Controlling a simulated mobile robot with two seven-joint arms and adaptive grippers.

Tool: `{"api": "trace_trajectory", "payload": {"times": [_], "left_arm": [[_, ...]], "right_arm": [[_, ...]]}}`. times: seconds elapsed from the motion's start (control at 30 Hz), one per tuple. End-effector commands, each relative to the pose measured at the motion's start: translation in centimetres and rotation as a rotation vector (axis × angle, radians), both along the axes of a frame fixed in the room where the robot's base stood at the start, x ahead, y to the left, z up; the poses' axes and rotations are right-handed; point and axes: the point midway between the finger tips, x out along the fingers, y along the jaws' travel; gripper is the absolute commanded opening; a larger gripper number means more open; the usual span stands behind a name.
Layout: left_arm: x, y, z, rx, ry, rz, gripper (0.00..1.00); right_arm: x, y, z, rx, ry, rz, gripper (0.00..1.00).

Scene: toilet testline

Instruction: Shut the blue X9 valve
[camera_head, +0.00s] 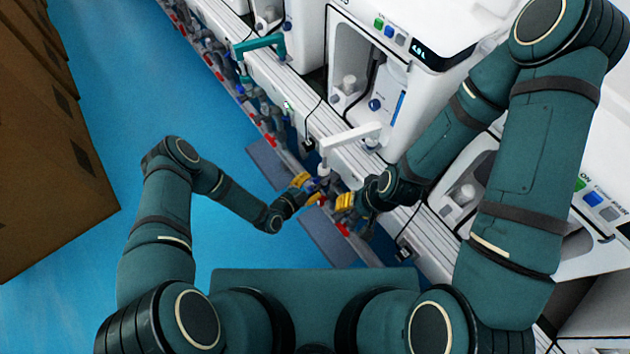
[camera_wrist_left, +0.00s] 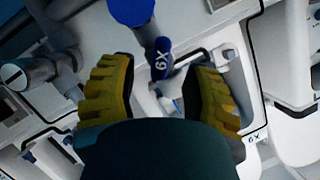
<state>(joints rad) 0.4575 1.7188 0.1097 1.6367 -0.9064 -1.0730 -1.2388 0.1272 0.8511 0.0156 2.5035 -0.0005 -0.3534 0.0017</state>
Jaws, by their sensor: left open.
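The blue X9 valve shows in the left wrist view, with a round blue knob (camera_wrist_left: 132,10) at the top edge and a blue collar (camera_wrist_left: 162,58) below it marked X9 upside down. My left gripper (camera_wrist_left: 157,78) is open, one yellow ribbed finger on each side of the picture, with the collar in the gap between the fingertips. I cannot tell whether either finger touches it. In the head view my left gripper (camera_head: 308,188) is at the pipe row, mostly hiding the valve. My right gripper (camera_head: 345,202) is just to its right; its finger opening is unclear.
A rail of grey pipes and red and blue valves (camera_head: 258,120) runs diagonally past both grippers. White toilet test units (camera_head: 390,90) stand behind it, with a white handle (camera_head: 350,135) close above the grippers. Blue floor (camera_head: 120,80) is clear at left, beside brown boxes (camera_head: 40,150).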

Motion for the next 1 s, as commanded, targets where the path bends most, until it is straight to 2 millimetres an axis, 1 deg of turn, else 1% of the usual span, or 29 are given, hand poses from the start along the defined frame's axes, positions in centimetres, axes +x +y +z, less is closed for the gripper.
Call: {"api": "trace_trajectory", "payload": {"times": [0.03, 0.2, 0.3, 0.43, 0.6, 0.83, 0.87, 0.9, 1.0], "left_arm": [[-0.8, 0.8, 0.3, 0.001, 0.003, 0.0, 0.48], [-3.3, 2.9, 1.4, 0.0, 0.002, 0.0, 0.48], [-4.6, 4.0, 2.0, 0.0, 0.002, 0.002, 0.48], [-5.7, 4.9, 2.5, 0.001, 0.0, -0.001, 0.48], [-6.4, 5.4, 2.8, -0.001, 0.001, 0.0, 0.48], [-6.4, 5.5, 2.8, 0.0, 0.0, 0.0, 0.48], [-6.4, 5.5, 2.8, 0.0, 0.0, 0.0, 0.51], [-6.4, 5.5, 2.8, -0.001, 0.0, -0.001, 0.48], [-6.2, 5.4, 2.6, -0.003, -0.006, 0.0, 0.48]], "right_arm": [[0.0, 0.0, 0.0, 0.0, 0.0, 0.0, 0.47], [0.0, 0.0, 0.0, 0.0, 0.0, 0.0, 0.47], [0.0, 0.0, 0.0, 0.0, 0.0, 0.0, 0.47], [0.0, 0.0, 0.0, 0.0, 0.0, 0.0, 0.47], [0.0, 0.0, 0.0, 0.0, 0.0, 0.0, 0.47], [0.0, 0.0, 0.0, 0.0, 0.0, 0.0, 0.47], [0.0, 0.0, 0.0, 0.0, 0.0, 0.0, 0.47], [0.0, 0.0, 0.0, 0.0, 0.0, 0.0, 0.47], [0.0, 0.0, -0.1, 0.0, 0.0, 0.0, 0.47]]}}
